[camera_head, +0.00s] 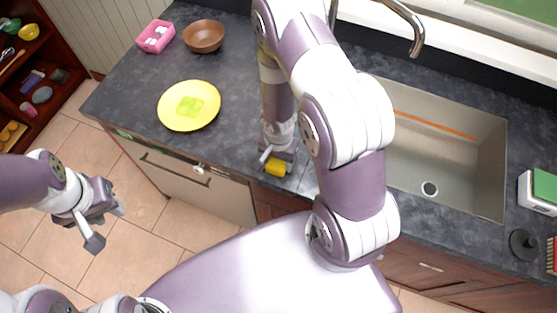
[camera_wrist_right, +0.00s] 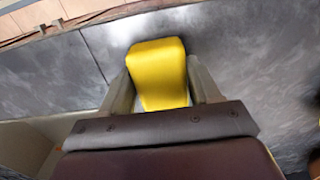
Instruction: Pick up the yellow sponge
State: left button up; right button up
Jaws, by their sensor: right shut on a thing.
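The yellow sponge (camera_head: 276,168) is at the front edge of the dark counter in the head view. My right gripper (camera_head: 270,160) is shut on it. In the right wrist view the sponge (camera_wrist_right: 158,72) sits between the two fingers of the right gripper (camera_wrist_right: 160,85), with its lower end hidden by the gripper body. I cannot tell whether the sponge touches the counter. My left gripper (camera_head: 108,222) is over the tiled floor at the left, away from the counter, with its fingers apart and nothing between them.
A yellow plate (camera_head: 189,118) with a yellow-green item on it lies on the counter (camera_head: 130,85) to the left. A brown bowl (camera_head: 204,36) and a pink container (camera_head: 156,37) stand behind it. A sink (camera_head: 440,150) is to the right. Shelves (camera_head: 50,50) stand at the far left.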

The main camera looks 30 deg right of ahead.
jog(key=shift+w+r, duration=0.1)
jog(key=shift+r, duration=0.25)
jog(key=r+p, duration=0.1)
jog(key=r, duration=0.1)
jog(key=r+p, duration=0.1)
jog(key=r, duration=0.1)
jog(key=shift+d+p, duration=0.3)
jog(key=shift+p, duration=0.05)
jog(key=s+d+r+p, duration=0.3)
jog(key=d+r, duration=0.3)
jog(key=d, duration=0.4)
jog(key=shift+s+r+p, duration=0.15)
jog(key=shift+s+p, duration=0.15)
jog(key=shift+s, duration=0.4)
jog(key=shift+d, duration=0.1)
jog(key=shift+o, duration=0.7)
jog(key=shift+c, duration=0.3)
